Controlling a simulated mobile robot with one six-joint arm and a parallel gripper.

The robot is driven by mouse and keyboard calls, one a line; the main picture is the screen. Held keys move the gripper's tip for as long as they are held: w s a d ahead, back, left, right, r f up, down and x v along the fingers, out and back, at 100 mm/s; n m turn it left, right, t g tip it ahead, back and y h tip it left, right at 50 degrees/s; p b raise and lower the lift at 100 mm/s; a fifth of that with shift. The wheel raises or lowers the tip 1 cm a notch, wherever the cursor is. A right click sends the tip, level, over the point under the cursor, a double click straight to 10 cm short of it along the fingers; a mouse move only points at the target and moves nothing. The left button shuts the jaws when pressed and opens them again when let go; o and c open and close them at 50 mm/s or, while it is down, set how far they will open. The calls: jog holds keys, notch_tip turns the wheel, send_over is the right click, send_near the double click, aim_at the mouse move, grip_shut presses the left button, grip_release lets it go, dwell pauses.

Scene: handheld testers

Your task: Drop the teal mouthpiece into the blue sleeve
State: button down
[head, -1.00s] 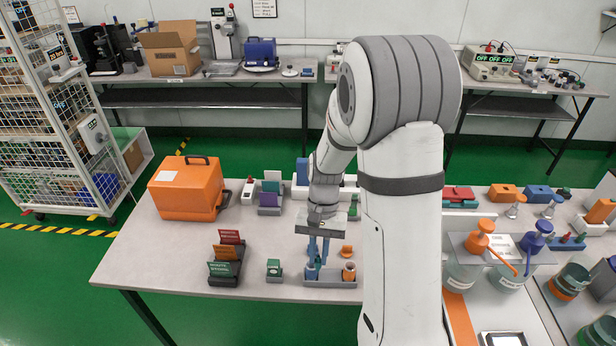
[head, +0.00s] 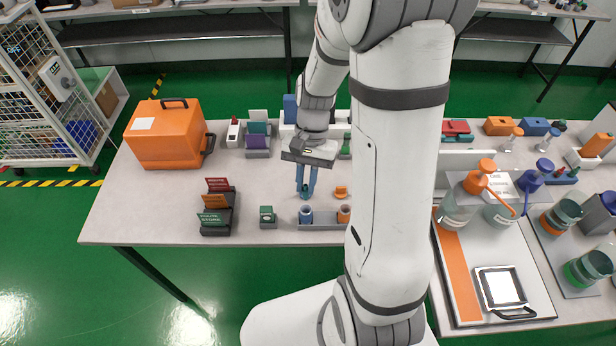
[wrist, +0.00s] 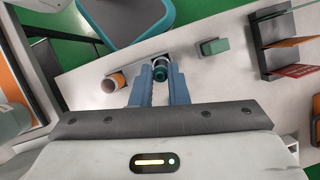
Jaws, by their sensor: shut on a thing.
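My gripper (head: 305,190) points down with its blue fingers shut on the teal mouthpiece (head: 304,195). In the wrist view the teal mouthpiece (wrist: 161,74) sits between the fingertips. The blue sleeve (head: 306,217) stands upright in a grey holder (head: 324,226) at the table's front edge. In the head view the mouthpiece shows just above the sleeve's mouth with a small gap; the exact height and alignment cannot be told. In the wrist view the mouthpiece and fingers hide most of the blue sleeve.
An orange sleeve (head: 344,215) stands right of the blue one in the same holder. An orange mouthpiece (head: 341,191) lies behind it. A small green box (head: 267,217) and a card rack (head: 217,224) stand to the left. An orange case (head: 165,140) is at the back left.

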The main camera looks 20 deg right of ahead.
aim_at(307, 198)
notch_tip(307, 198, down, 6)
jog(key=b, duration=0.4)
jog(key=shift+f+b, duration=0.25)
jog(key=shift+b, duration=0.05)
jog(key=c, duration=1.3)
grip_release()
jog(key=shift+s, duration=0.1)
notch_tip(307, 198, up, 7)
jog(key=p, duration=0.6)
jog(key=shift+r, duration=0.2)
jog(key=shift+f, duration=0.1)
